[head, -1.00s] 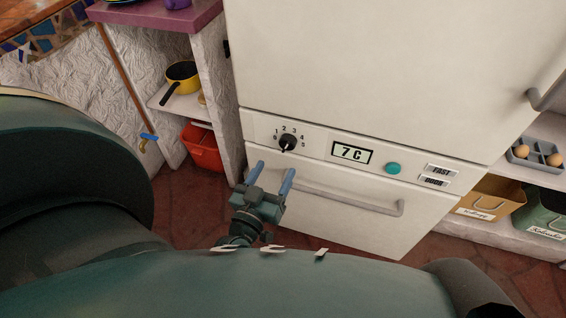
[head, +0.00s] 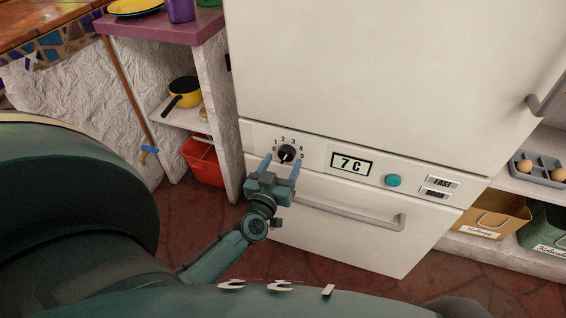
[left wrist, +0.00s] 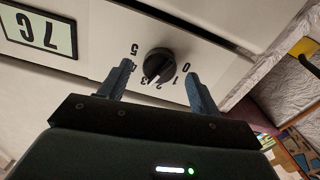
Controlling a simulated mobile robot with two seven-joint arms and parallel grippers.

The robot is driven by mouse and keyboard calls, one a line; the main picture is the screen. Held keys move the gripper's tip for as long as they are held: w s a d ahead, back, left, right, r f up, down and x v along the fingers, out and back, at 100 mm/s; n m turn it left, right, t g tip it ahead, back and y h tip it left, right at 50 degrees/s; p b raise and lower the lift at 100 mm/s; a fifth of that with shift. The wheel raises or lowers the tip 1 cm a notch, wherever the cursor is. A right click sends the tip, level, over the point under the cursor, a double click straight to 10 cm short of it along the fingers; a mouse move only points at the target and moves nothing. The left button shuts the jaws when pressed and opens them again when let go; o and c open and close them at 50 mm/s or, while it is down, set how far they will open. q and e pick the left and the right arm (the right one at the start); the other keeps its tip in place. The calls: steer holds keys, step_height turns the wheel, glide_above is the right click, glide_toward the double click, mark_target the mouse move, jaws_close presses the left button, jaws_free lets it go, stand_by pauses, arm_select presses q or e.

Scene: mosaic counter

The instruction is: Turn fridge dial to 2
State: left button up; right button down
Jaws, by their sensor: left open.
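The fridge dial (head: 287,154) is a round black knob on the white control panel, with numbers around its upper side. It also shows in the left wrist view (left wrist: 158,63), where the numbers appear upside down. A pale mark shows on the knob, but I cannot tell for sure which number it is set to. My left gripper (head: 281,164) is open just in front of and below the dial. In the left wrist view its two blue fingers (left wrist: 158,75) stand on either side of the knob, with visible gaps. My right gripper is not in view.
A drawer handle (head: 350,212) runs below. A shelf with a yellow pan (head: 185,92) and a red bin (head: 206,162) stand at the left.

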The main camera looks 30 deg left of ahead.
arm_select(q)
steer(key=shift+x, duration=0.75)
steer(key=shift+c, duration=0.3)
steer(key=c, duration=0.9)
